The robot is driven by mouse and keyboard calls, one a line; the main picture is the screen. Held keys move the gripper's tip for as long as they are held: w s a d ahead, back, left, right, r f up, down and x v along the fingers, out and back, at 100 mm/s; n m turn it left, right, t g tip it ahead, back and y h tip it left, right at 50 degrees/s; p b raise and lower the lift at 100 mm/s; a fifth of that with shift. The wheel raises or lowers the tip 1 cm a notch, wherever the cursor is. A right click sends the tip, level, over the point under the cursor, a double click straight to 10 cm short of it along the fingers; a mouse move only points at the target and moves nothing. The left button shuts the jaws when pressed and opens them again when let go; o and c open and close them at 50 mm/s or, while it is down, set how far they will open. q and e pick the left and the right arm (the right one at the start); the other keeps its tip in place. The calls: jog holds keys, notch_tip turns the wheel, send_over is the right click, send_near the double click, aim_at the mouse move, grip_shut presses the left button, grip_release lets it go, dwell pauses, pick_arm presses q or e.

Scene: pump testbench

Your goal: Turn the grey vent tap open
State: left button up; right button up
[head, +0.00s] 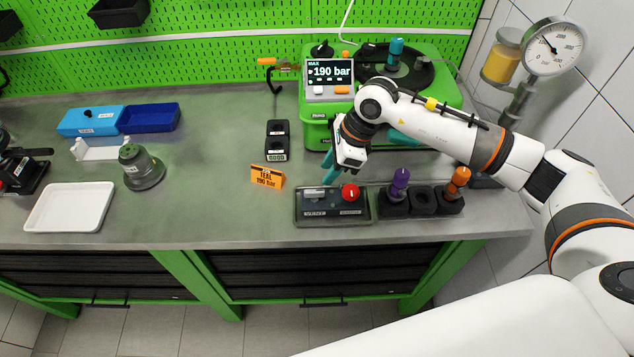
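A dark control box (333,217) lies near the front edge of the bench. A grey lever-like handle (314,193), apparently the vent tap, lies sideways on its left half. A red round knob (350,193) stands on its right half. My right gripper (330,174) points down with teal fingers just above the back of the box, between the grey handle and the red knob. The fingers overlap in this view, so their opening and any contact with the handle are unclear. I see nothing held in them. My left gripper is not in view.
A green pump unit (318,132) with a display reading 190 bar stands behind. An orange sign (267,177) stands left of the box. Purple (399,184) and orange (458,182) handled tools stand in a black holder right of it. A gauge (554,47) hangs at right.

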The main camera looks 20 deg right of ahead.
aim_at(314, 190)
jog(key=p+x, duration=0.1)
jog(key=x, duration=0.5)
jog(key=shift+a, duration=0.15)
jog(key=shift+a+f+p, duration=0.2)
jog(key=shift+f+p, duration=0.15)
jog(key=shift+f, duration=0.25)
grip_shut()
